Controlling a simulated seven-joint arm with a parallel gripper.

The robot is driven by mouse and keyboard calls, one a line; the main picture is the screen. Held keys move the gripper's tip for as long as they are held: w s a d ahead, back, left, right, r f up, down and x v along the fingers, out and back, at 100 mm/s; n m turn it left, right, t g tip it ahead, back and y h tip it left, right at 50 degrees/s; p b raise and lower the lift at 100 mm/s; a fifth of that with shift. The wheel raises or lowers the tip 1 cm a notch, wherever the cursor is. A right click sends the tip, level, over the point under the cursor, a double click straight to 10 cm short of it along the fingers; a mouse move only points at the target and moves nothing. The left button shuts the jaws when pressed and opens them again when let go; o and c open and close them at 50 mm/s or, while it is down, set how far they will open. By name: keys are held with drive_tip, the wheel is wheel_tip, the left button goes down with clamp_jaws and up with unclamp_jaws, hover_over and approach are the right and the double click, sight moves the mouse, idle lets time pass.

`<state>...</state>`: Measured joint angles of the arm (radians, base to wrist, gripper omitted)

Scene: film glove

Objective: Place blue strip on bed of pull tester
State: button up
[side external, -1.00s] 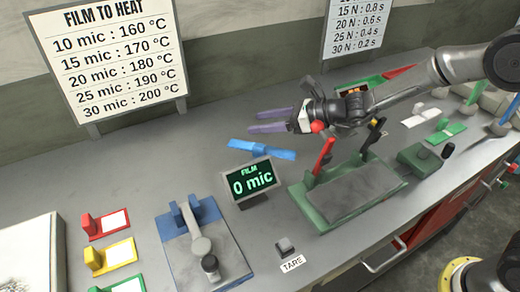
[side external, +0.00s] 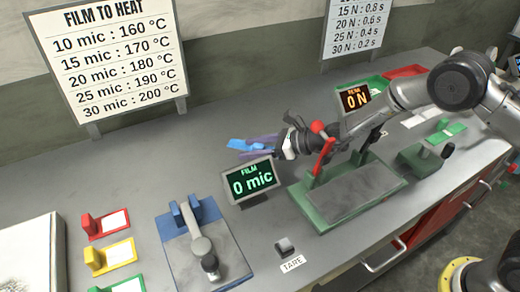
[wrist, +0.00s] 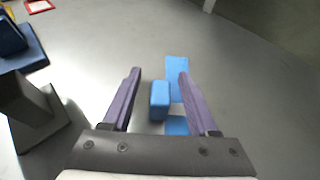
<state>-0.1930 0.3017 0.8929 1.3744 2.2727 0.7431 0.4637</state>
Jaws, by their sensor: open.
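The blue strip (side external: 243,145) lies on the grey bench behind the "0 mic" display, partly hidden by my gripper. In the wrist view the strip (wrist: 176,75) shows with a raised blue block (wrist: 159,100) on it. My gripper (side external: 256,147) is open with its purple fingers low over the strip. In the wrist view the fingers (wrist: 159,72) stand either side of the block, which is apart from both; the strip passes by the right finger. A green device with a grey bed (side external: 350,192) and a red lever, seemingly the pull tester, stands to the right; its bed is bare.
The "0 mic" display (side external: 251,181) stands close in front of my gripper. A blue-based gauge (side external: 205,240) is front left. A "0 N" display (side external: 355,99) stands behind my arm. A green lever box (side external: 425,158) is right of the tester. The back left bench is clear.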

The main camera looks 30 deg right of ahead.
clamp_jaws()
idle(0.5)
